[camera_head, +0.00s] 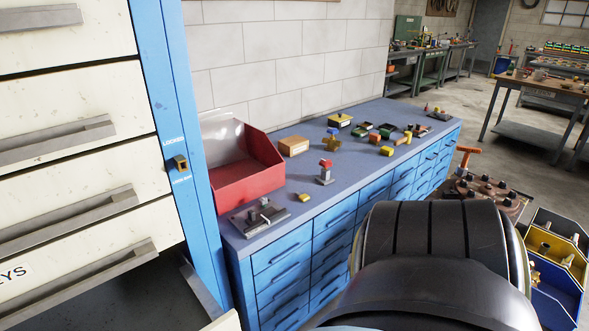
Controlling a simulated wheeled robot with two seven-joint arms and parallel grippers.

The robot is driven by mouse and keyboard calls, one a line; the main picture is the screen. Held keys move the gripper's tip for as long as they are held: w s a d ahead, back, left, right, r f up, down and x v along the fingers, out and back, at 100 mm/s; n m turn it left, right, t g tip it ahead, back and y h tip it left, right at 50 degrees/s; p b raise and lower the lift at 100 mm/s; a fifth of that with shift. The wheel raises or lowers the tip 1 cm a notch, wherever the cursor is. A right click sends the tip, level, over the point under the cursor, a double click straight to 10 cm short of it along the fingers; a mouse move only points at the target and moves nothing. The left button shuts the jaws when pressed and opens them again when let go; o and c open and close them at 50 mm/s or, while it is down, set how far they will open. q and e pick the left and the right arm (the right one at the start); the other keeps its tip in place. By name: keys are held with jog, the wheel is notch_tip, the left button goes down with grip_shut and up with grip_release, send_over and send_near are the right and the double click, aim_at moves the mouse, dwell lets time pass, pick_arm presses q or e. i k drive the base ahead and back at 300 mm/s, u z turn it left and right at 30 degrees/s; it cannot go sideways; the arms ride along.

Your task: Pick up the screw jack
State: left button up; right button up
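A small upright grey metal piece with a red top (325,172) stands near the front edge of the blue workbench; it may be the screw jack, but it is too small to be sure. A grey metal fixture (260,215) lies flat at the bench's near end. Neither gripper shows. A large dark rounded part, which looks like my own arm, fills the lower middle and hides some of the bench front and floor.
The blue bench (345,172) holds a red bin (245,182), a wooden box (293,146), a yellow block (304,197) and several small parts. A drawer cabinet (70,120) stands close on the left. Black, yellow and blue bins (560,265) are at the right.

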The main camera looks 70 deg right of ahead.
aim_at(325, 179)
jog(key=z, duration=2.4)
